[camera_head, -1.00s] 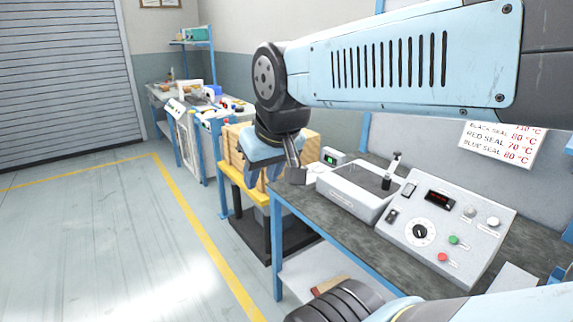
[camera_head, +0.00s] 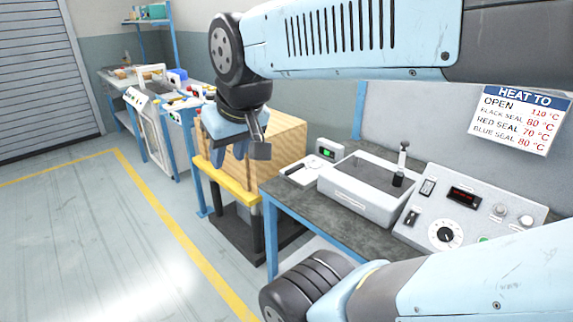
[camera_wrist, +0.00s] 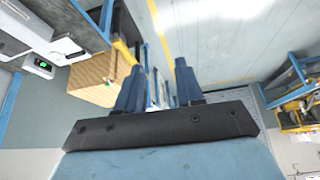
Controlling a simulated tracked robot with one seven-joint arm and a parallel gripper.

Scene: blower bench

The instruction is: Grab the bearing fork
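I cannot make out the bearing fork in either view. My gripper (camera_head: 231,152) hangs in front of the wooden box in the head view, with its blue fingers pointing down. In the wrist view my gripper (camera_wrist: 160,78) has its two blue fingers spread apart, with nothing between them. The floor and distant benches show beyond the fingers.
A wooden box (camera_head: 275,148) stands on a yellow-edged stand (camera_head: 232,186). The grey-topped bench (camera_head: 345,229) holds a shallow basin (camera_head: 362,203), a control panel (camera_head: 463,212) and a small display (camera_head: 328,149). A cluttered bench (camera_head: 152,99) stands farther back. Open floor (camera_head: 80,230) lies left.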

